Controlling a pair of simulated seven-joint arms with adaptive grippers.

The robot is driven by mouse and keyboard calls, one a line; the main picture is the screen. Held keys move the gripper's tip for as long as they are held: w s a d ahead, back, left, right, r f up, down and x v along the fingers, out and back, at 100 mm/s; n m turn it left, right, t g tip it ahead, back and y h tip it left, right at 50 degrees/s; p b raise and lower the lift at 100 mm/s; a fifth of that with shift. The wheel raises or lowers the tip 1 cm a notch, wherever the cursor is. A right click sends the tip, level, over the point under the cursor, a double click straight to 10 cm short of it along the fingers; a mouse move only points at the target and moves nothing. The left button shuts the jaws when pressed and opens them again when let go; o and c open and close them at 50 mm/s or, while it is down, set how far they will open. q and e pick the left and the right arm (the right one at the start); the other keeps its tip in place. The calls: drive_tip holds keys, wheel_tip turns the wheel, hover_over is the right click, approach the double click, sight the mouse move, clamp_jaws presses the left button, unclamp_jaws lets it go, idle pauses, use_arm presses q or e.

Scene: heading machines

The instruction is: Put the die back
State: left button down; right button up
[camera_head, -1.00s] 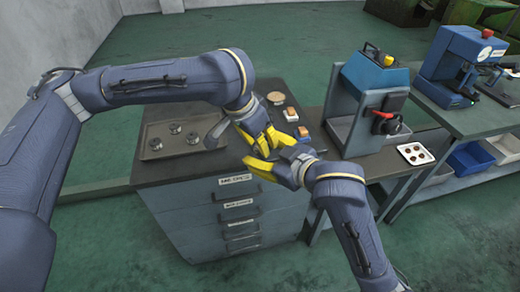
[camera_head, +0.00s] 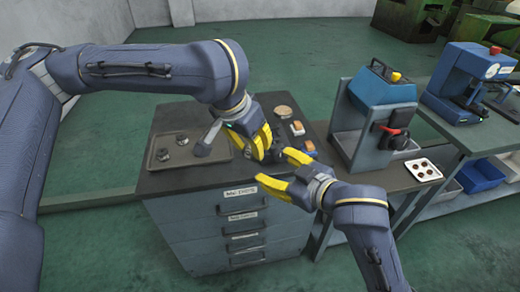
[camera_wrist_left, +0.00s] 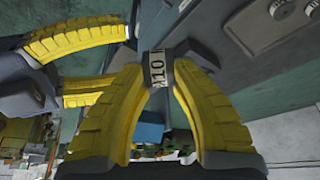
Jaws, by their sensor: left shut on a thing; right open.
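My left gripper (camera_head: 262,143) is over the front right of the cabinet top. In the left wrist view its yellow fingers are shut on the die (camera_wrist_left: 157,68), a small dark piece with a pale "M10" label. In the head view the die is mostly hidden by the fingers. My right gripper (camera_head: 273,165) is open and empty, just below and right of the left one. In the left wrist view the right gripper (camera_wrist_left: 121,60) spreads its fingers beside the die, apparently clear of it.
The cabinet (camera_head: 240,215) has labelled drawers.

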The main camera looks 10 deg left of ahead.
use_arm(q)
drive_tip(key=shift+s+a+r, duration=0.2)
drive_tip(key=shift+a+r, duration=0.1)
drive_tip(key=shift+r, duration=0.15)
drive_tip(key=shift+a+r+n, duration=0.1)
drive_tip(key=shift+n, duration=0.2)
use_arm(e)
wheel_tip(320, 180, up, 7)
drive_tip(key=s+n+g+y, duration=0.2)
drive_tip(key=n, duration=0.1)
drive_tip(key=shift+g, duration=0.3)
drive_tip(key=shift+s+a+x, duration=0.1)
drive_tip(key=shift+s+x, duration=0.1)
drive_tip(key=shift+x, duration=1.65)
drive_tip(key=shift+s+a+x, duration=0.1)
drive_tip(key=shift+s+x, duration=0.05)
drive_tip(key=shift+x, duration=1.7)
